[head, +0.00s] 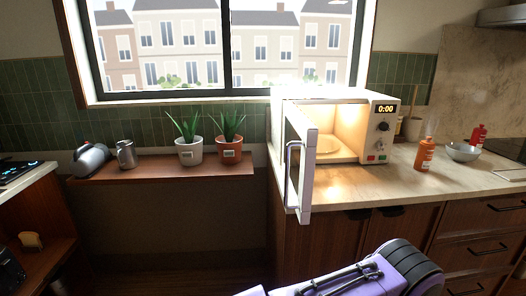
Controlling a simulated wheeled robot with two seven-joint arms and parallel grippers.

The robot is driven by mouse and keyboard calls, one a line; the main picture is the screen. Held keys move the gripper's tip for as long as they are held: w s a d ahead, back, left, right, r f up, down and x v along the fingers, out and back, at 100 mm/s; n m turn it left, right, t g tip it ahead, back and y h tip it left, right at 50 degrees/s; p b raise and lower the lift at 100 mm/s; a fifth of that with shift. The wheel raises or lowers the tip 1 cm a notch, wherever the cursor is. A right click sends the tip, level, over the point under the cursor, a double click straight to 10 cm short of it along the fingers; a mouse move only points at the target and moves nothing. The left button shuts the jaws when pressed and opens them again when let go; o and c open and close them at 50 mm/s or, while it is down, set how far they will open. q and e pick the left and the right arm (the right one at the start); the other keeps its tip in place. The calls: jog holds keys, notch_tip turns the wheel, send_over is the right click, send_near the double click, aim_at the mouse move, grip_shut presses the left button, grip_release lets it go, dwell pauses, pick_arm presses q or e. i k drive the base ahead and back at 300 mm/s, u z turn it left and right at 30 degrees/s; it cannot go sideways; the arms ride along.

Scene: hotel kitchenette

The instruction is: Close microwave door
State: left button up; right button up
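The white microwave (375,150) stands on the right counter under the window, its lit inside and turntable showing. Its door (302,165) is wide open, hinged at the left side and swung out toward me past the counter's front edge. The door's long handle (291,175) faces left. A purple and black part of my arm shows at the bottom right, below and apart from the door. Neither gripper's fingers are in view.
Two potted plants (229,149), a kettle (90,159) and a metal mug (126,154) stand on the low wooden shelf at left. An orange bottle (425,154) and a grey bowl (462,152) stand right of the microwave. Open space lies left of the door.

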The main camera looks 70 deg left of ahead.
aim_at(300, 134)
jog(key=u, duration=2.1)
jog(key=i, duration=0.5)
jog(key=z, duration=0.4)
jog(key=k, duration=0.85)
jog(key=u, duration=0.3)
